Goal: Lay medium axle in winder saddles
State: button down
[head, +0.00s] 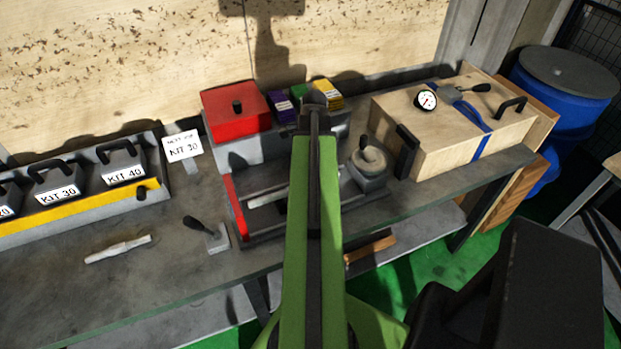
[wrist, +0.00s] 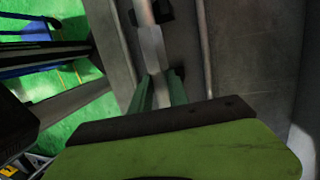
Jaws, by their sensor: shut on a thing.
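My gripper (wrist: 159,88) shows in the wrist view, its two fingers shut on a pale grey stepped axle (wrist: 150,42). The axle runs away toward the top of that view, near a dark block. In the head view my green arm hides the gripper. A pale rod (head: 268,198), perhaps the held axle, sticks out left of the arm over a low grey fixture (head: 262,236) with a red end plate (head: 235,205). I cannot tell whether the rod touches the fixture, and no saddles show clearly. Another pale stepped rod (head: 118,249) lies on the bench at left.
A red box (head: 236,107) stands behind the fixture. A small stand with a black lever (head: 205,235) is at its left, a round-topped device (head: 369,165) at its right. A wooden case (head: 440,130) is farther right, kit boxes (head: 122,165) left. The bench's front left is mostly clear.

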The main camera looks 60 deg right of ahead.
jog(key=shift+s+a+f+b, duration=0.25)
jog(key=shift+a+f+b, duration=0.15)
jog(key=shift+b, duration=0.1)
jog(key=c, duration=1.5)
grip_release()
jog(key=shift+c, duration=0.2)
jog(key=shift+s, duration=0.15)
jog(key=shift+f, duration=0.1)
jog(key=p+v, duration=1.3)
jog(key=shift+w+d, duration=0.25)
jog(key=shift+w, duration=0.1)
jog(key=shift+w, duration=0.1)
